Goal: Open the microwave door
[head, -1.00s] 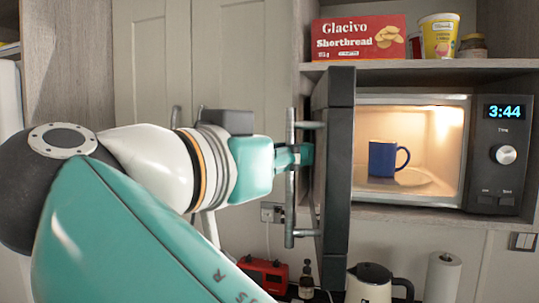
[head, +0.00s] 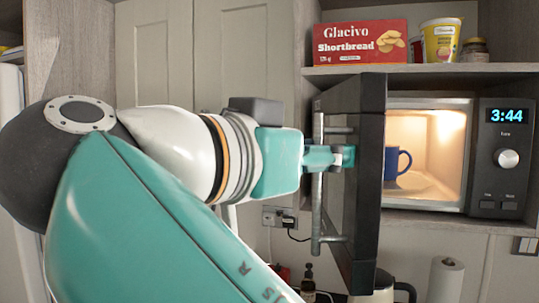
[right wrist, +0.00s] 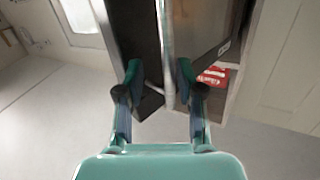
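The microwave (head: 497,211) stands on a shelf at the right, lit inside. Its dark door (head: 368,190) stands well open on the left side of the opening, its outer face turned toward the left. The door's upright metal handle (head: 317,215) is on that face. My right gripper (head: 343,157) reaches the handle from the left, its fingertips past the bar, close to the door face. In the right wrist view its two fingers (right wrist: 160,75) are apart, with the bar and door edge between and beyond them. Contact cannot be told. My left gripper is not in view.
A blue mug (head: 402,164) stands inside the microwave, partly hidden by the door. A shortbread box (head: 355,43) and a yellow tub (head: 440,40) are on the shelf above. A kettle (head: 374,290) and paper roll (head: 446,277) stand below.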

